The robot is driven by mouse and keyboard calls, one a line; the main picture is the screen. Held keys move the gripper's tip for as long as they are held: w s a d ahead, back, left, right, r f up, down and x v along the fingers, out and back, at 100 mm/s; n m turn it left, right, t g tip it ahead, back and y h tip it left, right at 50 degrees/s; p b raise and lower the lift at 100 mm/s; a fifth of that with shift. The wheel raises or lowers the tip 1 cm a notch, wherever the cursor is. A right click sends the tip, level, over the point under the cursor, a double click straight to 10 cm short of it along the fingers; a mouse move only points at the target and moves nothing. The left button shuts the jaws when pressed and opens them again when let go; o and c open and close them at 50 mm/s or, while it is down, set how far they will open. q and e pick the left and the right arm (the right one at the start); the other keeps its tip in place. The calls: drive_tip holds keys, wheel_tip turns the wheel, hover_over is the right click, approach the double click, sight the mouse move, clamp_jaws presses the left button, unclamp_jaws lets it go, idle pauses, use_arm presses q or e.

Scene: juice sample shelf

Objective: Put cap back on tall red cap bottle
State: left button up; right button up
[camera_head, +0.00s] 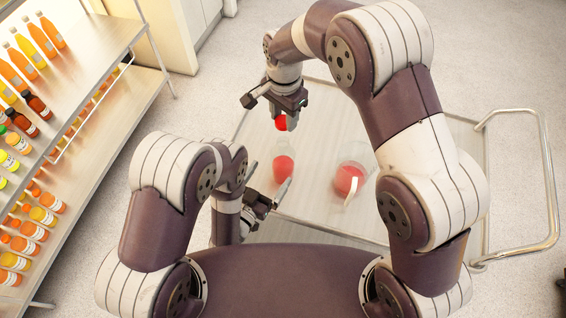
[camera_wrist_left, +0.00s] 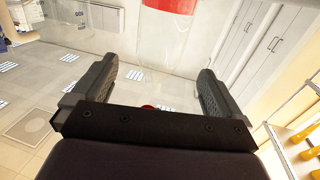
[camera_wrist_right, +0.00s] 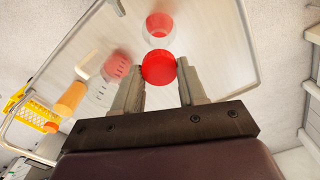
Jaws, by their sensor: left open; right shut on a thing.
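The red cap (camera_head: 281,122) is held between the fingers of my right gripper (camera_head: 288,108), above the cart. It also shows as a round red disc in the right wrist view (camera_wrist_right: 158,68). The clear bottle with red juice (camera_head: 284,166) stands below the cap in the head view, apart from it. Its red contents show just beyond the cap in the right wrist view (camera_wrist_right: 159,24). My left gripper (camera_head: 267,206) is open and empty near the bottle. In the left wrist view the clear bottle body (camera_wrist_left: 168,42) appears ahead of the spread fingers, its top cut off.
A clear jug with red juice (camera_head: 350,178) stands on the cart (camera_head: 240,160) to the bottle's right. The cart's metal handle (camera_head: 552,190) is at the far right. A shelf (camera_head: 110,45) with several juice bottles is at the left. My right arm hides part of the cart.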

use_arm(q)
drive_tip(key=x, duration=1)
use_arm(e)
drive_tip(key=shift+s, duration=0.1)
use_arm(q)
drive_tip(key=c, duration=1.4)
drive_tip(key=shift+c, duration=0.2)
use_arm(e)
hover_over(284, 140)
drive_tip(key=shift+f, duration=2.45)
drive_tip(key=shift+f, duration=0.9)
drive_tip(key=shift+f, duration=0.55)
